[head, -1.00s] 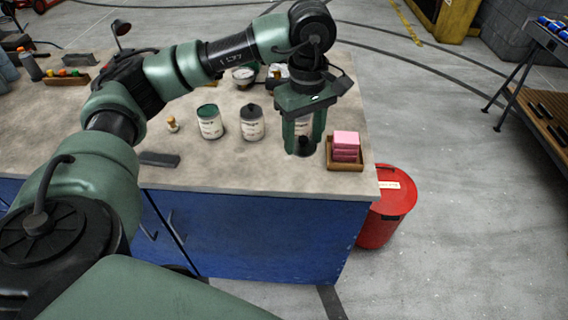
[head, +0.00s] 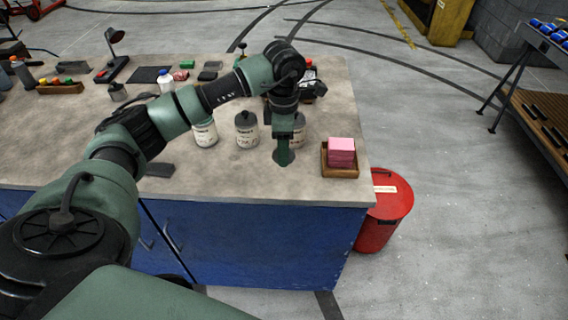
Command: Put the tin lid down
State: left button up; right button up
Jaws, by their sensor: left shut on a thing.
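My left gripper (head: 284,148) points down over the right part of the bench, in front of the tins. It is shut on the tin lid (head: 284,158), a small dark green shape at the fingertips, seen partly. I cannot tell whether the lid touches the benchtop. A pale-labelled tin (head: 299,134) stands just behind the gripper, partly hidden by it. A grey-topped tin (head: 246,132) stands to the left. Another tin (head: 205,134) stands further left, its top hidden by my arm. My right gripper is not in view.
A wooden tray (head: 340,173) with pink blocks (head: 341,152) sits right of the gripper. A dark flat piece (head: 159,170) lies left on the benchtop (head: 225,177). The front of the bench is mostly clear. A red bin (head: 383,217) stands at its right end.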

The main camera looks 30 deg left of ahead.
aim_at(284, 175)
pick_arm(q)
notch_tip(284, 175, down, 3)
jog(key=shift+f, duration=0.15)
notch_tip(284, 175, down, 3)
jog(key=shift+f+p, duration=0.2)
jog(key=shift+p, duration=0.5)
jog(key=shift+f, duration=0.4)
jog(key=shift+f, duration=0.1)
jog(key=o, duration=1.3)
